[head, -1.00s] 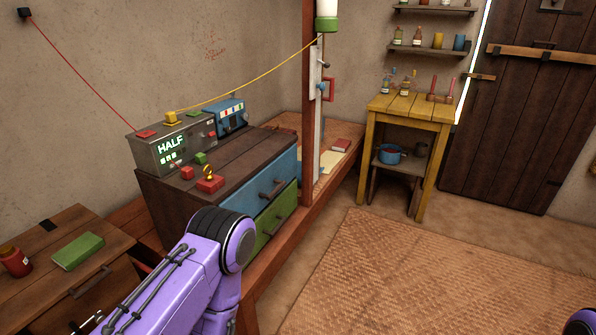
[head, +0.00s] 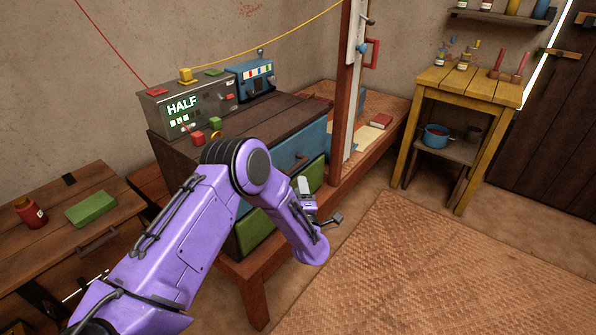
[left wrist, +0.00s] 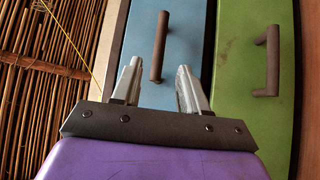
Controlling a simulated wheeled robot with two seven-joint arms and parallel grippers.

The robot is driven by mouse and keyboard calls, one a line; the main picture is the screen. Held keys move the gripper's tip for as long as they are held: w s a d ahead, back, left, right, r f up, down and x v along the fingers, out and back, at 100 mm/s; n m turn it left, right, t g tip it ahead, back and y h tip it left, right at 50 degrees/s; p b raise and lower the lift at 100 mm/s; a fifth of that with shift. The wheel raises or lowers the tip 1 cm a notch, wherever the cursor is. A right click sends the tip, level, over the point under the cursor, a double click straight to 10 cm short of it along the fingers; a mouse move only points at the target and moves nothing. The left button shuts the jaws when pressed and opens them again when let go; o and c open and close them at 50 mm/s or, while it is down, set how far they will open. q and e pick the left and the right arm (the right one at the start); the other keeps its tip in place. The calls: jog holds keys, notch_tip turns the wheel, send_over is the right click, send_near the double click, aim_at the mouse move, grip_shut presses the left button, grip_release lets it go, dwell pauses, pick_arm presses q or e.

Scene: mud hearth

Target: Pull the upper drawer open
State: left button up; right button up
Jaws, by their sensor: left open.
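The upper drawer (head: 288,153) is blue and looks shut in the dark wooden cabinet (head: 246,126). Its brown bar handle (left wrist: 160,47) shows in the left wrist view, just beyond my fingertips and between their lines. The green lower drawer (head: 256,229) sits below it, and its handle (left wrist: 268,62) shows at the right of the wrist view. My left gripper (head: 320,204) is in front of the cabinet, open and empty, facing the blue drawer. It also shows in the wrist view (left wrist: 158,68). My left arm hides part of the drawer fronts. My right gripper is out of view.
A wooden post (head: 346,100) stands close to the cabinet's right side. A control box reading HALF (head: 188,104) and a blue box (head: 252,77) stand on top. A low table (head: 40,236) is at left, a yellow table (head: 465,88) at right. The woven mat (head: 420,260) is clear.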

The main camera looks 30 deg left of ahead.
aim_at(298, 165)
pick_arm(q)
jog(key=x, duration=1)
jog(key=shift+c, duration=0.2)
jog(key=shift+d, duration=0.1)
grip_shut()
